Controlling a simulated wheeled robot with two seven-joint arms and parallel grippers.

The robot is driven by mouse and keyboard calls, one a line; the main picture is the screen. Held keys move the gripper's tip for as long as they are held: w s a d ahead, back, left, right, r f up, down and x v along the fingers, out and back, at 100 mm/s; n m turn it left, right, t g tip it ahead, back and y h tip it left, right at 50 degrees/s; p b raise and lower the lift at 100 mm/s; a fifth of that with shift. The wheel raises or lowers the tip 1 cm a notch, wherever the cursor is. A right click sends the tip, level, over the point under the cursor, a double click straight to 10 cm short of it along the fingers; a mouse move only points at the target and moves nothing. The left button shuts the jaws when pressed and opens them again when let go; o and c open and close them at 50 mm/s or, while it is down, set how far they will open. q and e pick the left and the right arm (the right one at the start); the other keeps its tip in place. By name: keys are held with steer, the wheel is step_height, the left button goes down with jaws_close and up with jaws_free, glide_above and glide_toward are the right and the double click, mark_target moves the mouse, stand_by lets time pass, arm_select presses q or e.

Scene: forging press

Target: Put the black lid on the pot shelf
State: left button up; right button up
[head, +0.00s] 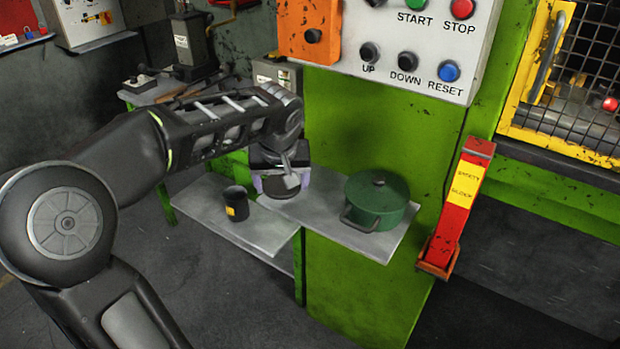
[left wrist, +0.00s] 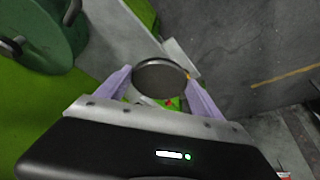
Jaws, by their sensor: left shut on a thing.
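The black lid (left wrist: 160,78) shows in the left wrist view as a dark round disc with a thin rim, between the purple fingers of my left gripper (left wrist: 158,80). The gripper is shut on it. I cannot tell the gap between lid and shelf. The green pot (head: 376,200) stands on that shelf, right of the gripper, with its own lid on. My right gripper is not in view.
A black mug (head: 236,203) with a yellow label stands left of the gripper on a grey surface. A control panel (head: 400,50) overhangs the shelf. A red safety block (head: 458,205) is right of the shelf. Bare shelf shows in front of the gripper, left of the pot.

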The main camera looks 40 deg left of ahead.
arm_select(q)
steer(key=p, duration=0.2)
glide_above(308, 189)
steer(key=s, duration=0.1)
steer(key=shift+s+d+f, duration=0.2)
steer(key=shift+d+f, duration=0.2)
steer(key=shift+f, duration=0.65)
step_height(308, 189, down, 4)
steer(key=shift+s+f+p, duration=0.1)
steer(key=shift+f+p, duration=0.1)
steer(key=shift+p, duration=0.35)
steer(key=shift+w+f, duration=0.2)
steer(key=shift+f, duration=0.1)
